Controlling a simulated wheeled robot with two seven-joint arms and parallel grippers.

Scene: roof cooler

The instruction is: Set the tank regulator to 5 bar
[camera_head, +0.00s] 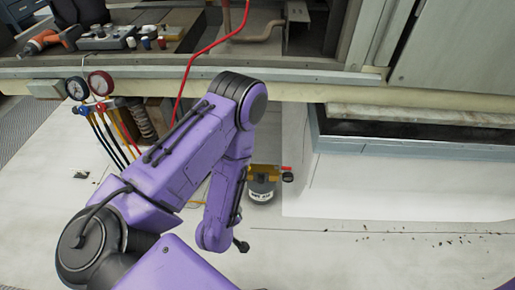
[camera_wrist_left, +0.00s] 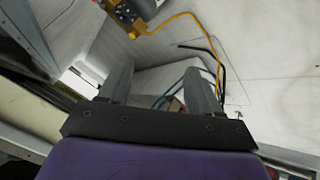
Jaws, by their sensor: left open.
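A squat grey canister (camera_head: 262,192) with a white label stands on the pale roof, right of my left forearm in the head view. It has a yellow top, and a small red part and a black round knob (camera_head: 288,177) at its right; I cannot tell whether this is the tank regulator, and no pressure reading is legible. In the left wrist view, a yellow and black device (camera_wrist_left: 128,14) with an orange hose lies beyond the fingers. My left gripper (camera_wrist_left: 157,72) is open and empty, apart from that device. In the head view the gripper is mostly hidden. My right gripper is not seen.
A manifold with a dark gauge (camera_head: 75,88) and a red gauge (camera_head: 101,83) stands at left, with coloured hoses. The roof (camera_head: 350,255) at front right is mostly clear.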

